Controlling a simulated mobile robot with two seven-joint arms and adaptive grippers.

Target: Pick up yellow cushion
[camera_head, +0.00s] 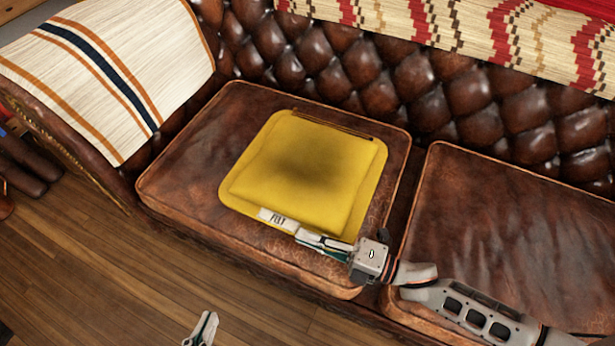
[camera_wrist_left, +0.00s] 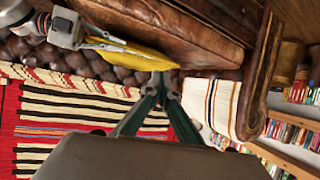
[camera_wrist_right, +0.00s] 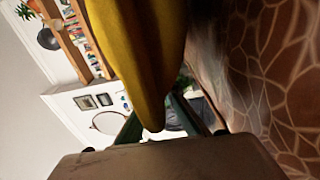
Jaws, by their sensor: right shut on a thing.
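The yellow cushion (camera_head: 310,165) lies flat on the left seat of the brown leather sofa, with a white tag at its front edge. My right gripper (camera_head: 318,242) is shut on the cushion's front edge near its right corner. In the right wrist view the cushion (camera_wrist_right: 140,50) comes down between the fingers and hides part of them. My left gripper (camera_head: 210,318) is low in the head view, over the wooden floor, apart from the cushion. In the left wrist view its fingertips (camera_wrist_left: 161,78) meet with nothing visible between them.
The left sofa seat (camera_head: 180,175) and right sofa seat (camera_head: 510,240) have a gap between them. A striped blanket (camera_head: 110,70) covers the left armrest, and a patterned blanket (camera_head: 480,30) lies over the tufted backrest. The wooden floor (camera_head: 100,270) in front looks clear.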

